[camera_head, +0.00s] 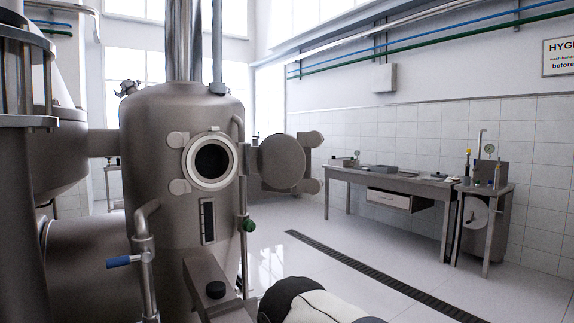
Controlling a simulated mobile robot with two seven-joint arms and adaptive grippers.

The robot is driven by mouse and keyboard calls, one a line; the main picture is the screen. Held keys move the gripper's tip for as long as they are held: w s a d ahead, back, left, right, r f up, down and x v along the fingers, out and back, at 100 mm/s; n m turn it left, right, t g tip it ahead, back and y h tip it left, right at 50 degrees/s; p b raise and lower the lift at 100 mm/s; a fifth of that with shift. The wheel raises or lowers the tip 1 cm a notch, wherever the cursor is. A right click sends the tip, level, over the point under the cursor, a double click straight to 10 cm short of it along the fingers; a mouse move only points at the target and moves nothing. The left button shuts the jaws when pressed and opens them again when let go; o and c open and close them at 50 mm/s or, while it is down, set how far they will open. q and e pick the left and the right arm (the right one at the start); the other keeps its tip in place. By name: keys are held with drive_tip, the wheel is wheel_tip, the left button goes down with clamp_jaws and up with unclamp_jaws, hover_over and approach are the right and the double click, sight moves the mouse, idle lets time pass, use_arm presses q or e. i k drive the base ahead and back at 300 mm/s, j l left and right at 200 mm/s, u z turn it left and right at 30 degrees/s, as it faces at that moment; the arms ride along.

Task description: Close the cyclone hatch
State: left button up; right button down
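The cyclone (165,215) is a tall grey metal vessel left of the middle. Its round port (211,161) has a pale ring and a dark opening, and it is uncovered. The round hatch (281,162) is swung open to the right of the port, held out on a hinge arm. Clamp lugs (180,187) sit at the left of the port, and more show at the hatch's right edge. A white and black link of my arm shows at the bottom centre. Neither of my grippers is in view.
A blue-handled pipe (140,255) and a green valve knob (249,225) stick out from the cyclone's front. A workbench (385,180) lines the right wall. The floor (400,270) between is clear, with a drain.

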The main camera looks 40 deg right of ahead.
sight(282, 160)
drive_tip(key=l+u, duration=0.1)
drive_tip(key=l, duration=0.4)
drive_tip(key=k+l+u, duration=0.15)
drive_tip(key=l, duration=0.3)
drive_tip(key=k+l+u, duration=0.1)
drive_tip(key=l, duration=0.35)
drive_tip(key=l+u, duration=0.15)
drive_tip(key=l, duration=0.6)
drive_tip(key=k+l+u, duration=0.2)
drive_tip(key=l, duration=0.5)
drive_tip(key=i+l+u, duration=0.15)
drive_tip(key=l, duration=0.3)
drive_tip(key=i+l+u, duration=0.15)
drive_tip(key=l, duration=0.35)
drive_tip(key=l+u, duration=0.15)
drive_tip(key=l, duration=0.35)
drive_tip(key=i+l+u, duration=0.25)
drive_tip(key=i+l, duration=0.3)
drive_tip(key=i+l+z, duration=0.2)
drive_tip(key=k+l, duration=0.1)
